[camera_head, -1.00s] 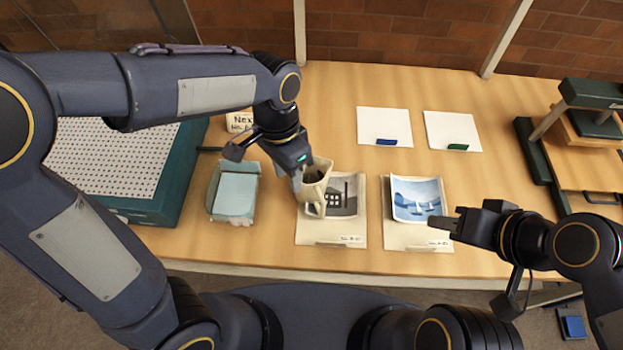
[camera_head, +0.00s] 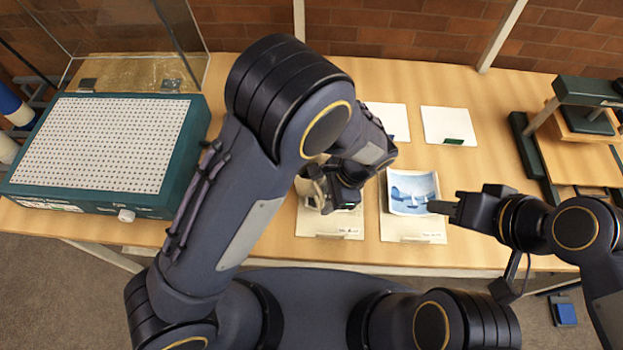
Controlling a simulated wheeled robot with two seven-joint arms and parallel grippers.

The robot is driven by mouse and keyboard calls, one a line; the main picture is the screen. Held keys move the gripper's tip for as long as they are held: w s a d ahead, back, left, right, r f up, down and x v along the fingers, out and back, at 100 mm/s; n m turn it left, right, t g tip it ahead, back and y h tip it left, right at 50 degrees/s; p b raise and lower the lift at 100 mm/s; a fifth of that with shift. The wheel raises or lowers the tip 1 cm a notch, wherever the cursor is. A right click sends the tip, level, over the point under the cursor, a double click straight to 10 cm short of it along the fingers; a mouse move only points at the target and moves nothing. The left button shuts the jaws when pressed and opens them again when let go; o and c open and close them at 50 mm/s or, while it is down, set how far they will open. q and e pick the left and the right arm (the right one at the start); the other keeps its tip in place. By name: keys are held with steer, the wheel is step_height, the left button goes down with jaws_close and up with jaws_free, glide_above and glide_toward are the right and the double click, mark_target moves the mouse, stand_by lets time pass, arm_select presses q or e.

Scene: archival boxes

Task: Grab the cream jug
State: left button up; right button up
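My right gripper (camera_head: 443,207) points left over the right edge of the right document sheet (camera_head: 402,230), away from the jug. I cannot make out its finger gap.
A blue boat picture (camera_head: 413,190) lies on the right sheet. White cards (camera_head: 447,122) lie further back. A green perforated-top unit (camera_head: 185,160) stands at left, a green press-like stand (camera_head: 535,150) at right. My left arm hides the table left of the jug.

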arm_select(q)
steer(key=shift+a+f, duration=0.2)
steer(key=shift+f, duration=0.35)
jaws_close()
steer(key=shift+r, duration=0.15)
